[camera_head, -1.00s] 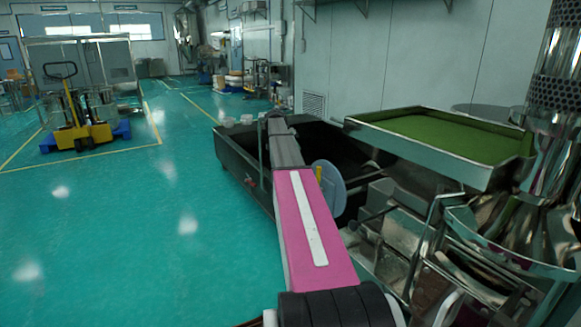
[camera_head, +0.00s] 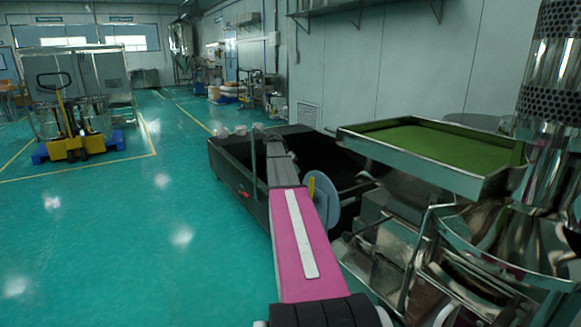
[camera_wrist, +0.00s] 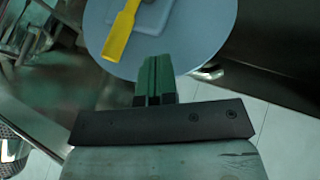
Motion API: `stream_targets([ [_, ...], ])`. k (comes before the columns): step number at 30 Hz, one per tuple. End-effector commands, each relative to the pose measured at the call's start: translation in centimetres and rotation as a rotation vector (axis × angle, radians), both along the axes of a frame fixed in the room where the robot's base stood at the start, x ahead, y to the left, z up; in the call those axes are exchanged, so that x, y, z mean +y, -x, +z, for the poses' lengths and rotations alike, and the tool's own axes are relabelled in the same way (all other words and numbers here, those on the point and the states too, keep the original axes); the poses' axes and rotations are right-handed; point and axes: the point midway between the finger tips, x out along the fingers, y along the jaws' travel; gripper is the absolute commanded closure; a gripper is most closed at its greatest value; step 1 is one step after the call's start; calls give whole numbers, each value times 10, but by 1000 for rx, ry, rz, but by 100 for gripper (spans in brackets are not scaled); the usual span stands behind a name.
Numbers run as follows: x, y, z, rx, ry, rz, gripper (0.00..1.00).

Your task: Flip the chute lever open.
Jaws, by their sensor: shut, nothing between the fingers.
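The yellow chute lever (camera_head: 311,187) is a narrow bar on a pale blue-grey disc (camera_head: 326,203), beside my pink arm link in the head view. In the wrist view the lever (camera_wrist: 121,36) slants across the upper left of the disc (camera_wrist: 200,30). My gripper (camera_wrist: 154,62) has its green fingers together and empty. In the picture they lie just right of and below the lever's wide lower end, over the lower part of the disc. A narrow gap shows between them and the lever; the depth between them is unclear. The gripper cannot be made out in the head view.
A dark open bin (camera_head: 238,190) lies around and behind the arm. A metal tray of green material (camera_head: 350,142) and shiny sieve machinery (camera_head: 490,228) stand close on the right. The floor at left is clear up to a yellow pallet truck (camera_head: 75,148).

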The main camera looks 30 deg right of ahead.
Motion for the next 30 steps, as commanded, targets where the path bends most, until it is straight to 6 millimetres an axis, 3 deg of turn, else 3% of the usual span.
stream_targets([
  [6, -19, 16, -32, 1, -1, -1, 100],
  [9, -22, 34, -29, 0, 0, -1, 100],
  [15, -27, 49, -29, -1, 0, 0, 100],
  [30, -28, 52, -29, -3, 0, 0, 100],
])
